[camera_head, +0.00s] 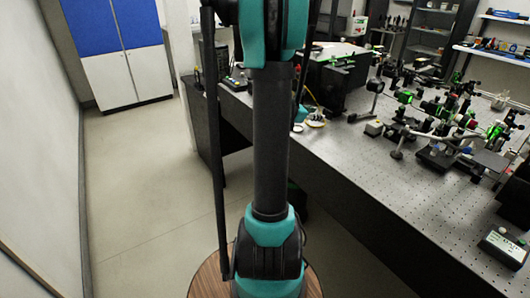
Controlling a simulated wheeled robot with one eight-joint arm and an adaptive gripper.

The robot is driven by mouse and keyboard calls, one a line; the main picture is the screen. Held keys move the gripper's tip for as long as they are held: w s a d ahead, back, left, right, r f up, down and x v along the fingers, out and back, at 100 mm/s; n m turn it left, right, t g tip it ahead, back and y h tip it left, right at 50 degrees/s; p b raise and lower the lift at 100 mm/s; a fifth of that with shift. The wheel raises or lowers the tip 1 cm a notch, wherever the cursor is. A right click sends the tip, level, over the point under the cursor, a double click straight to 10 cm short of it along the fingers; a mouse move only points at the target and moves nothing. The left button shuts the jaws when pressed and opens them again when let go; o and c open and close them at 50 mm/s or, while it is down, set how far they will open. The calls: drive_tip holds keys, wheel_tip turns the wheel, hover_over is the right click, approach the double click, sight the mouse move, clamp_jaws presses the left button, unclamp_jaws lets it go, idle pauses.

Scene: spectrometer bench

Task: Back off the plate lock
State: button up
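I cannot pick out the plate lock in the head view; the parts on the bench are too small to tell apart. The optical bench (365,188) is a dark table with a grid of holes, running from the upper middle to the lower right. Many small optical mounts (462,125) with green and black parts crowd its right side. My arm rises through the middle of the picture and leaves at the top edge, hiding part of the bench's left end. My gripper does not show, so its state and place cannot be seen.
A black box-shaped device (335,80) stands toward the bench's far end. A small labelled box (503,247) sits near its front right edge. A blue and white cabinet (122,75) stands at the back left. The floor (145,190) left of the bench is clear.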

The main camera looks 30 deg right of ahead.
drive_tip(key=v, duration=1.2)
drive_tip(key=s+a+f+m+y, duration=0.2)
drive_tip(key=a+f+m+y, duration=0.1)
drive_tip(key=a, duration=0.4)
drive_tip(key=s+a+f+m+t+y, duration=0.1)
drive_tip(key=s+a+f+m+y, duration=0.1)
drive_tip(key=a+f+m, duration=0.3)
drive_tip(key=shift+a+f+m+y, duration=0.3)
drive_tip(key=shift+a+f+y, duration=0.4)
drive_tip(key=shift+a+f, duration=0.7)
drive_tip(key=shift+s+a+r, duration=0.1)
drive_tip(key=shift+a+r, duration=0.15)
